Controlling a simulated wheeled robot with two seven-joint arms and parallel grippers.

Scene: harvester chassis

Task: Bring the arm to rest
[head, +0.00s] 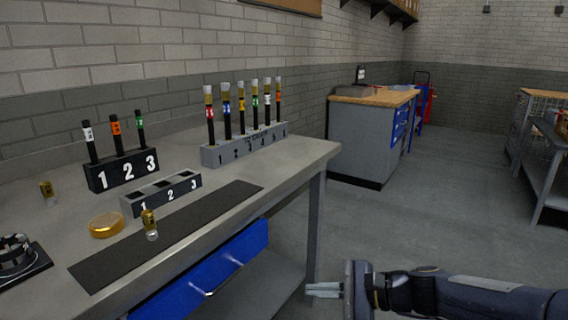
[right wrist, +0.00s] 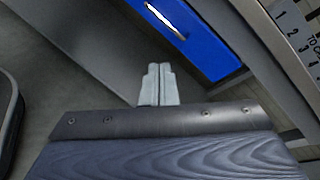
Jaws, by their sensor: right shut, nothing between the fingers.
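My right gripper (head: 324,290) is at the lower right of the head view, out over the floor beside the workbench (head: 318,215). Its arm comes in from the right edge and its fingers point left. In the right wrist view the two gripper fingers (right wrist: 159,86) are together with nothing between them. A blue drawer (right wrist: 195,35) of the bench is beyond the fingers there. My left gripper is not in view.
On the bench are a black numbered rack (head: 122,170) with tubes, a long grey rack (head: 245,146) with several tubes, an empty-looking grey numbered block (head: 163,193), an amber dish (head: 106,225) and a dark mat (head: 165,235). The floor (head: 420,210) to the right is clear.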

